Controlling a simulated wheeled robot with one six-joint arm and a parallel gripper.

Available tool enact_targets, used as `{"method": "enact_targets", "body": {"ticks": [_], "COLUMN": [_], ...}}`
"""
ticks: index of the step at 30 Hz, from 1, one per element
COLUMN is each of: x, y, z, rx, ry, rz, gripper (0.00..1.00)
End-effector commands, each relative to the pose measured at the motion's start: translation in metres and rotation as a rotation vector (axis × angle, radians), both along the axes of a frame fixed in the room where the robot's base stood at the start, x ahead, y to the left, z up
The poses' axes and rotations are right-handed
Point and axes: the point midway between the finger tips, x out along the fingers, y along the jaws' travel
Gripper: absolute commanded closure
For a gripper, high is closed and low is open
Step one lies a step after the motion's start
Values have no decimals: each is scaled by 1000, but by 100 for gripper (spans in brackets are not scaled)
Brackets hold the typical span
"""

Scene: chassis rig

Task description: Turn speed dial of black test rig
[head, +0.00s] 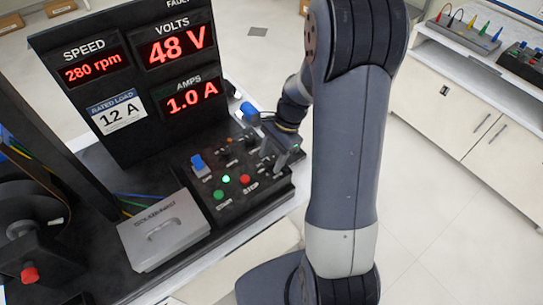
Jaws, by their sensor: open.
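The black test rig has a control panel (226,196) in front of an upright display board (125,75). The board reads SPEED 280 rpm, VOLTS 48 V and AMPS 1.0 A, with a label RATED LOAD 12 A. My gripper (276,152) is open, pointing down over the right part of the panel. I cannot make out the speed dial; the gripper covers part of the panel there. Whether the fingers touch anything is unclear. A blue lever (197,162), a lit green lamp (226,179), a green button (219,195) and a red STOP button (245,180) show to the left.
A grey metal cover with a handle (163,232) sits left of the panel. A red knob (30,274) is at the lower left. My arm fills the middle of the view. A white cabinet (470,120) with test gear stands at the right; the floor between is clear.

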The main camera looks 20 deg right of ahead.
Motion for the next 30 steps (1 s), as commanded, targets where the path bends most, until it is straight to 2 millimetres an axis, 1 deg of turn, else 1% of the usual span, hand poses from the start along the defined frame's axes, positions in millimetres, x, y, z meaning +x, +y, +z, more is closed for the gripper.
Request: {"method": "enact_targets", "body": {"ticks": [5, 12, 16, 21, 30], "x": [4, 10, 12, 13, 12], "y": [-10, -28, -35, -38, -38], "z": [24, 69, 86, 96, 97], "rx": [-2, -3, -1, -1, -1], "ry": [-7, -5, -4, -1, 0], "rz": [-2, -2, -2, -1, -1], "gripper": [48, 48, 48, 48, 48]}}
